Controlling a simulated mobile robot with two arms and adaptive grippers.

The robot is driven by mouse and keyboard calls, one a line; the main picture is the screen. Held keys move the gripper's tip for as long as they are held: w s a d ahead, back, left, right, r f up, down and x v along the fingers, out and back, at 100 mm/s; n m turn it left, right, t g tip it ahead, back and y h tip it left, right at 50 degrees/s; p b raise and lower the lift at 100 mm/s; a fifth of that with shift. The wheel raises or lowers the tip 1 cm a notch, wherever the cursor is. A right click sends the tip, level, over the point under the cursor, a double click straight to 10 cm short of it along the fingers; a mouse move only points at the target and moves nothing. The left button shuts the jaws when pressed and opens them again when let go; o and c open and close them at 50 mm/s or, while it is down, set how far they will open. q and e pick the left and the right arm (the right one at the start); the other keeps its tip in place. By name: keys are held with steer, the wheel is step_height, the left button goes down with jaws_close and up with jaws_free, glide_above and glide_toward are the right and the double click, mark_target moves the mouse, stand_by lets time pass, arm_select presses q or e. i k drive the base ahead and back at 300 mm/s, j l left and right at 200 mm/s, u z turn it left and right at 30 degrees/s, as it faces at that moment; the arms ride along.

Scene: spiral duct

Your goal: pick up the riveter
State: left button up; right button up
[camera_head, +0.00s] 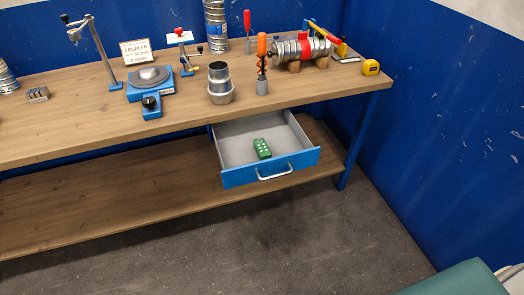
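I cannot tell for sure which tool is the riveter. A tool with red, blue and yellow parts (341,47) is partly hidden behind the spiral duct (285,52), which has a red band and lies on wooden supports. Neither of my grippers is in view, and nothing on the bench is being held.
The wooden workbench (60,125) also holds a blue fixture (151,88), a sign (136,51), a metal coupler (219,82) and a yellow tape measure (371,67). An open drawer (240,180) juts out with a green block (262,148) inside.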

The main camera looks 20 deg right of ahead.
mark_target(261, 37)
steer(key=i+l+u, duration=0.1)
steer(key=l, duration=0.25)
steer(key=i+l, duration=0.3)
steer(key=i+l+u, duration=0.15)
steer(key=i+l, duration=0.25)
steer(key=l, duration=0.35)
steer(key=u, duration=0.05)
